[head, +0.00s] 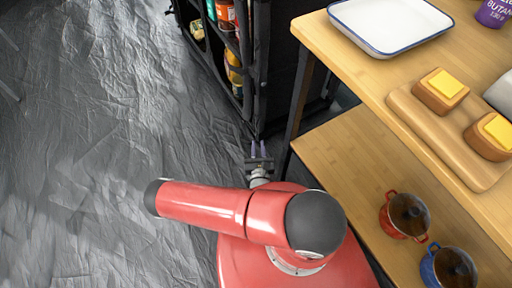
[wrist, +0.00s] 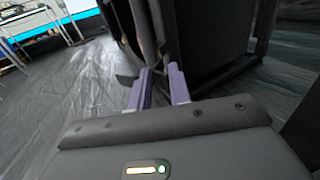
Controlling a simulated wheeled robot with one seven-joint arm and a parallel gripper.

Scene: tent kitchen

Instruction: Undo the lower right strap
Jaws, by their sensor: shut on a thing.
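A black fabric cupboard (head: 284,85) stands at the top centre of the head view, its open front facing left. My gripper (head: 260,149) is low at its near bottom corner, with two purple fingers pointing at it. In the wrist view the fingers (wrist: 161,75) reach up to the cupboard's dark side (wrist: 215,45) and close on a narrow dark strip at its edge, which appears to be the lower right strap (wrist: 158,45). The strap's exact outline and its fastening are hard to make out, dark against dark and partly hidden between the fingers.
A wooden table (head: 340,45) with a white tray (head: 390,24) and a board (head: 425,122) of buttered bread is close on the right. Its lower shelf (head: 335,150) holds a red pot (head: 405,215) and a blue pot (head: 449,268). The grey floor (head: 95,120) at left is clear.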

